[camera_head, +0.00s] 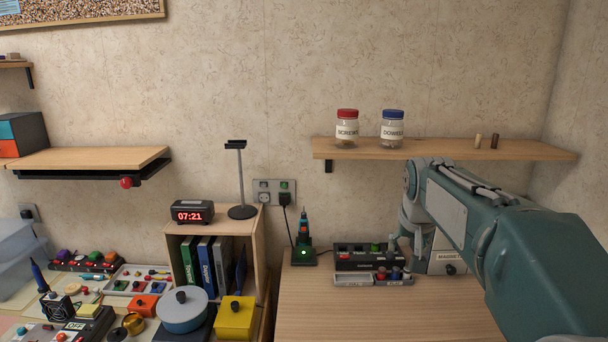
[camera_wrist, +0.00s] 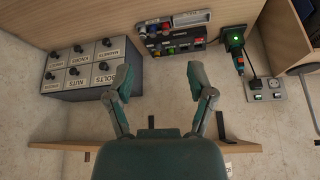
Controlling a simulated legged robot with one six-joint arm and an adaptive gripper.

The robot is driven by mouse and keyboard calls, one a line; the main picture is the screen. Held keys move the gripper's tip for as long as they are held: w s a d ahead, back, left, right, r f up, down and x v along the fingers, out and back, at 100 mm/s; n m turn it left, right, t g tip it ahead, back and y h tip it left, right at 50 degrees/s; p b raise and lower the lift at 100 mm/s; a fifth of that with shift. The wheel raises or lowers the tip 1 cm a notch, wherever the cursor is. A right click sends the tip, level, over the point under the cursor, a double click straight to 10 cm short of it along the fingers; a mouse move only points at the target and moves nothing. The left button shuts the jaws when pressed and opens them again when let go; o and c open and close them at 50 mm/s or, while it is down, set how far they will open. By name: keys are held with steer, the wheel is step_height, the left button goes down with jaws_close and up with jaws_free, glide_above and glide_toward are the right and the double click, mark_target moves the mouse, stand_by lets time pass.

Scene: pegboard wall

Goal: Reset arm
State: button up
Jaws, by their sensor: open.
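My arm reaches in from the right in the head view, with its wrist just below the right wall shelf (camera_head: 440,149). My gripper (camera_wrist: 160,76) is open and empty in the wrist view, its two fingers spread wide apart with bare wall behind the gap. In the head view the arm hides much of the gripper and part of the drawer cabinet (camera_head: 448,262). The wrist view, which is upside down, shows this grey cabinet (camera_wrist: 90,70) with labelled drawers to the left of the fingers. Nothing touches the fingertips.
A red-lidded jar (camera_head: 347,130) and a blue-lidded jar (camera_head: 392,130) stand on the right shelf, with two small pegs farther right. A green tool (camera_head: 304,240) stands in its charger beside a dark rack (camera_head: 360,258). The desk front (camera_head: 370,310) is clear. Cluttered items fill the left.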

steer(key=s+a+f, duration=0.1)
steer(key=s+f, duration=0.1)
steer(key=s, duration=0.7)
steer(key=s+a+f+n, duration=0.1)
steer(key=s+a+f, duration=0.1)
steer(key=s, duration=0.8)
steer(key=s+a+f+n+y, duration=0.1)
steer(key=s+f, duration=0.3)
steer(key=s, duration=0.5)
steer(key=shift+s+a+t, duration=0.15)
steer(key=shift+a+t, duration=0.15)
steer(key=shift+a, duration=0.4)
